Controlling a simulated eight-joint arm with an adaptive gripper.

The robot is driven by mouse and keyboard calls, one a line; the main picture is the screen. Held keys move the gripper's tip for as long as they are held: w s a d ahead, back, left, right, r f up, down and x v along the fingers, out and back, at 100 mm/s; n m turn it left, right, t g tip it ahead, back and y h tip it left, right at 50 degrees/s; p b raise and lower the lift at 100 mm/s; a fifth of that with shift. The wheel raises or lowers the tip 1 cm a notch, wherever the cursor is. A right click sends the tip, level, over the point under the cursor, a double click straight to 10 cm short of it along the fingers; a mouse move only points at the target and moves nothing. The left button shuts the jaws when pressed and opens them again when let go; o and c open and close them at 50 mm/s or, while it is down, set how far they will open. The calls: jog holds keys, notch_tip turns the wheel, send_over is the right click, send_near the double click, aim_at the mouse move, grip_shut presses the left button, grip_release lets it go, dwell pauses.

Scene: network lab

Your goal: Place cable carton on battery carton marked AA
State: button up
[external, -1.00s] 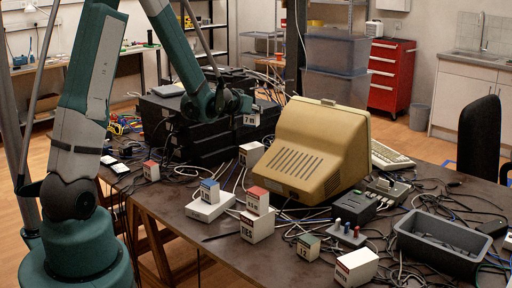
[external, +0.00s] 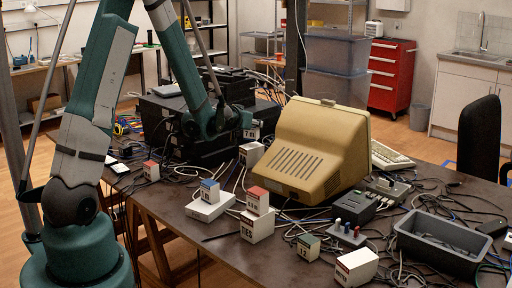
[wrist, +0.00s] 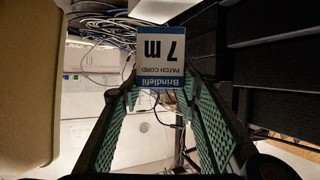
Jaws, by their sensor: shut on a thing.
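My gripper (external: 238,128) is shut on a small carton labelled "7 m patch cord", the cable carton (wrist: 158,65). The carton also shows in the external view (external: 251,133), held at the gripper's end in front of the black equipment and left of the beige monitor. In the wrist view the green finger pads (wrist: 160,100) lie on both sides of it, and its label is upside down. Several small cartons stand on the table below. I cannot read an AA mark on any of them, so I cannot tell which is the battery carton.
A white carton (external: 251,154) stands just below my gripper, close to the beige monitor (external: 312,150). A blue-topped carton (external: 209,191) is on a white box; a red-topped one (external: 257,201) is on another carton (external: 257,226). Black equipment (external: 185,125) is behind. Cables clutter the table.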

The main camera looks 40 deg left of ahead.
jog(key=shift+f, duration=1.35)
jog(key=shift+f+b, duration=0.15)
jog(key=shift+b, duration=0.3)
jog(key=o, duration=1)
jog(key=shift+c, duration=0.2)
jog(key=shift+r, duration=0.25)
jog(key=p+v, duration=0.2)
jog(key=v, duration=1)
jog(key=shift+d, duration=0.1)
